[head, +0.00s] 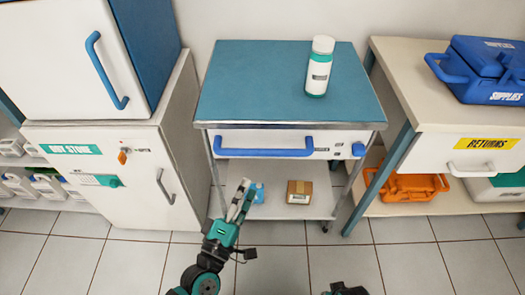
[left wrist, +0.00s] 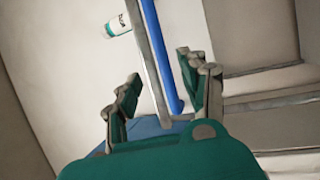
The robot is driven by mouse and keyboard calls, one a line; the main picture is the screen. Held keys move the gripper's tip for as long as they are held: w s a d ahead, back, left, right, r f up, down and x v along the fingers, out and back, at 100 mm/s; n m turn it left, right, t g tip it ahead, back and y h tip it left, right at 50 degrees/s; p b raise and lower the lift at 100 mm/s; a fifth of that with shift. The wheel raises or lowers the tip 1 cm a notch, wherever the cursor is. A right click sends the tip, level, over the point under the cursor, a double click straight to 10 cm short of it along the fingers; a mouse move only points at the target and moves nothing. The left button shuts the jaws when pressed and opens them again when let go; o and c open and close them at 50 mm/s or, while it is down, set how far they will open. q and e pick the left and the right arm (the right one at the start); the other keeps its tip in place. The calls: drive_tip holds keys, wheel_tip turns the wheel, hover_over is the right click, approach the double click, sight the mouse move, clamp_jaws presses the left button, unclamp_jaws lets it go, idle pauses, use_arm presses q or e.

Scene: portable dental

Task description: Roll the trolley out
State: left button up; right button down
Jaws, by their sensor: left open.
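The trolley (head: 262,85) has a teal top and stands between the white cabinets and the right-hand table. A long blue handle (head: 262,152) runs along its white drawer front; it also shows in the left wrist view (left wrist: 162,60). A white bottle with a teal base (head: 319,66) stands on the trolley's top. My left gripper (head: 242,198) is open and empty, in front of the trolley and below the handle in the head view. In the left wrist view my left gripper (left wrist: 163,92) has the handle showing between its fingers; contact cannot be told. My right gripper's fingers are not visible.
The trolley's lower shelf (head: 275,208) holds a small brown box (head: 299,192) and a blue item (head: 258,193). A white cabinet (head: 120,170) stands close on the left. The table (head: 410,75) on the right carries a blue supplies case (head: 485,70). The tiled floor (head: 270,265) in front is clear.

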sight(264, 152)
use_arm(q)
drive_tip(key=x, duration=1.2)
clamp_jaws()
